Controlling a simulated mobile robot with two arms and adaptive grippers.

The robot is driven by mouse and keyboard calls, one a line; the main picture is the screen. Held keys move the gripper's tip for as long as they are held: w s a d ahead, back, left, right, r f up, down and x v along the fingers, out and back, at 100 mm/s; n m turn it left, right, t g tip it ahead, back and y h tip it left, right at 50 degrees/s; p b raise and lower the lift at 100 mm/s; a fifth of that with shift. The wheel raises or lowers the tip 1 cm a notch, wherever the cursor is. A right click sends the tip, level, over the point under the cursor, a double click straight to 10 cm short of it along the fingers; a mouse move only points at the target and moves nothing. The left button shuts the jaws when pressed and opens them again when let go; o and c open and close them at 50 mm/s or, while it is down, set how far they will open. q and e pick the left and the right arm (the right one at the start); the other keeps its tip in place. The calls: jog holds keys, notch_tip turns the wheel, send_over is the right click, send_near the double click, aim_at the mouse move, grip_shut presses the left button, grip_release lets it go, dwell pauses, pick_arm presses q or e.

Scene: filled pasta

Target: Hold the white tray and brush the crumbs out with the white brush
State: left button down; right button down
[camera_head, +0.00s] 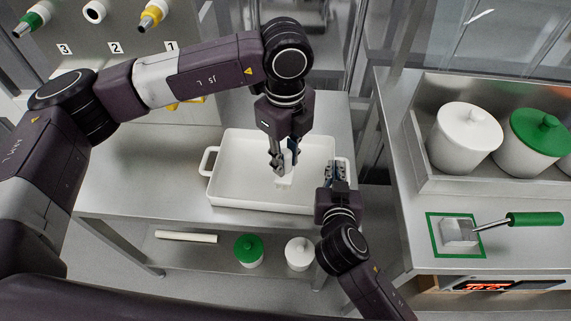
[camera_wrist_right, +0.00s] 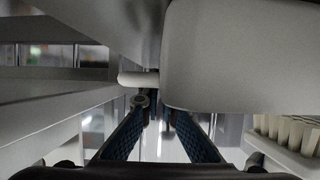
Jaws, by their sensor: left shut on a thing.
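The white tray (camera_head: 225,199) lies on the steel table, with a loop handle at each end. My left gripper (camera_head: 284,160) is shut on the white brush (camera_head: 286,181) and holds it upright inside the tray, with its head low over the tray floor. My right gripper (camera_head: 335,172) is at the tray's right handle. In the right wrist view its fingers (camera_wrist_right: 154,100) reach up beside the white handle bar and the tray's side (camera_wrist_right: 235,60); whether they close on the handle is unclear. I cannot make out any crumbs.
On the right counter are lidded white (camera_head: 465,139) and green (camera_head: 533,142) jars and a green-handled scraper (camera_head: 535,219) in a green frame. A white roll (camera_head: 186,237) and two small pots lie on the lower shelf. The table left of the tray is clear.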

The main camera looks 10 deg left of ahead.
pick_arm(q)
jog(key=shift+r, duration=1.3)
pick_arm(e)
jog(key=c, duration=2.1)
grip_release()
jog(key=v, duration=1.2)
jog(key=shift+r, duration=0.1)
